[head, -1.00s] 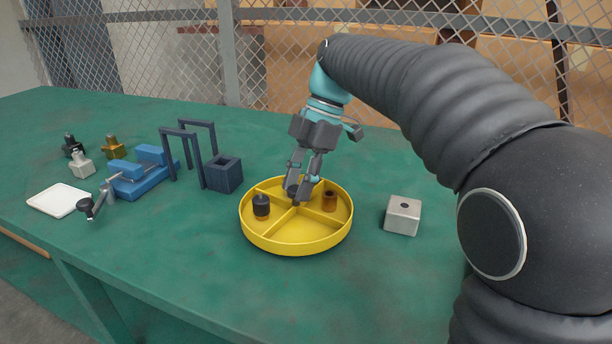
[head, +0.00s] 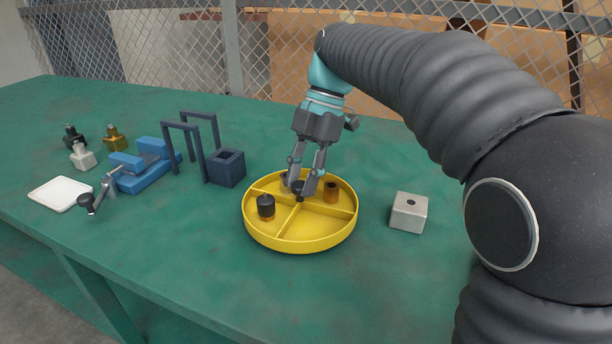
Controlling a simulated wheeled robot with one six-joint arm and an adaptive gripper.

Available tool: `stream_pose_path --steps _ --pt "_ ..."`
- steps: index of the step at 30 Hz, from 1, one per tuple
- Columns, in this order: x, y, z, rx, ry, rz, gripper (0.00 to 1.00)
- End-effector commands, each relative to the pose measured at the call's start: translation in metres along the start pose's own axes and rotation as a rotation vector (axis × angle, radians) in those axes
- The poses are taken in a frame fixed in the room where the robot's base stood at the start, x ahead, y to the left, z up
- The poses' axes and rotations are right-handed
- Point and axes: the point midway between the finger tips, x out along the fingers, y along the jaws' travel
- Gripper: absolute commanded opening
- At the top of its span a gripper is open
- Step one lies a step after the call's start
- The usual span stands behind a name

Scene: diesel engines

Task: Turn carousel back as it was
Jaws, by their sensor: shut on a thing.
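The carousel is a round yellow tray (head: 300,244) with crossing dividers, flat on the green bench. A black-capped part (head: 266,206) sits in its left compartment. A brown cylinder (head: 331,192) sits in its right-hand far compartment. My gripper (head: 299,187) points down over the middle of the tray, its fingers closed on a small dark knob (head: 299,188) at the centre. The fingers partly hide the knob and the far compartment, where something greyish shows behind them; I cannot tell what it is.
A grey block with a hole (head: 409,212) stands right of the carousel. To the left are a dark blue square socket (head: 226,168), dark frames (head: 184,150), a blue vise (head: 145,172), a white plate (head: 61,194) and several small fittings (head: 83,156). The bench front is clear.

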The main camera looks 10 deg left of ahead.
Motion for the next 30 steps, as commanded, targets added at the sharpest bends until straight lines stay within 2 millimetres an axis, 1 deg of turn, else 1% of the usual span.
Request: stream_pose_path --steps 5,6,9,20,23,30 --pt "0.003 -0.001 0.0 0.002 0.004 -0.009 0.0" --pt "0.003 -0.001 0.0 0.002 0.004 -0.009 0.35" --pt "0.002 -0.001 0.0 0.003 0.004 -0.007 0.57" --pt "-0.003 -0.001 0.002 0.005 0.001 0.0 0.57" --pt "-0.013 -0.001 0.003 0.006 0.001 0.002 0.57" --pt "-0.049 -0.001 0.002 0.005 0.001 0.001 0.57"
